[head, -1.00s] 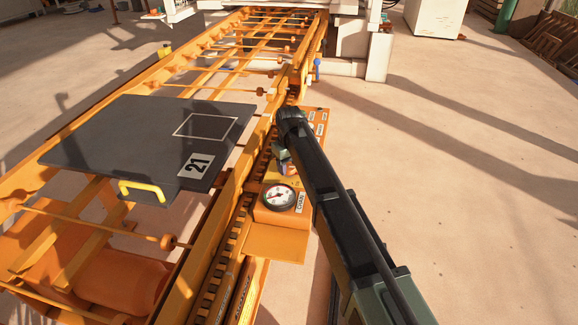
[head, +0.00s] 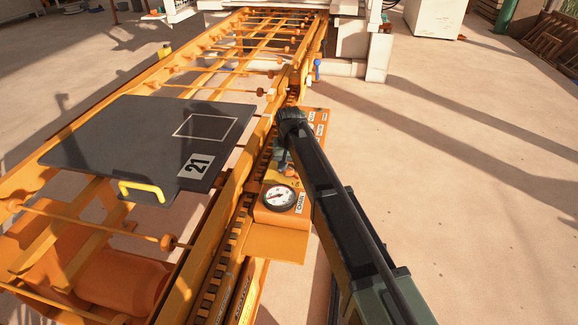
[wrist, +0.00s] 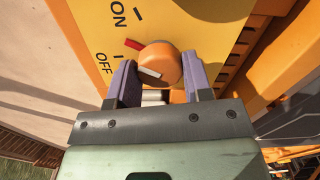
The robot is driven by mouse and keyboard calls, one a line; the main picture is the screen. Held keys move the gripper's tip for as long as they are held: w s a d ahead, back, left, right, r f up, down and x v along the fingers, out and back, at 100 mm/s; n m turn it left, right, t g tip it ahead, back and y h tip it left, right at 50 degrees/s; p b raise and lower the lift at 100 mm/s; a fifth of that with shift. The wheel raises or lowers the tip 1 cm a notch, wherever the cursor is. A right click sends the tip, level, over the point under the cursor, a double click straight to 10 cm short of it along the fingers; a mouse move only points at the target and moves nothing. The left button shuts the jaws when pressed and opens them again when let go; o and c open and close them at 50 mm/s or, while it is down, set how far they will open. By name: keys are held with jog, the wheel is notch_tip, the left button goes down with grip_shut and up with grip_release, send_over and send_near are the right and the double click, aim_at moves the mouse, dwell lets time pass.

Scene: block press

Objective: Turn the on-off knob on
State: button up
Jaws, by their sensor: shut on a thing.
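The on-off knob (wrist: 163,56) is orange and round and sits on a yellow panel (wrist: 195,22) in the wrist view. The panel carries the labels ON and OFF with a dark mark beside each. A red pointer tip sticks out of the knob's left side, between the two marks, and a white strip shows on its lower face. My gripper (wrist: 159,66) is shut on the knob, with one purple-grey finger on each side. In the head view my arm hides the knob, and the gripper is largely hidden too.
In the head view, a pressure gauge (head: 279,198) on an orange box stands just in front of my wrist. An orange roller conveyor frame (head: 215,232) runs along the left, with a dark plate marked 21 (head: 105,140) on it. The floor at right is clear.

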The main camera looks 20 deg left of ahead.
aim_at(289, 167)
jog(key=m, duration=0.3)
jog(key=shift+m, duration=2.2)
jog(key=o, duration=0.9)
notch_tip(289, 167, up, 11)
jog(key=p, duration=1.1)
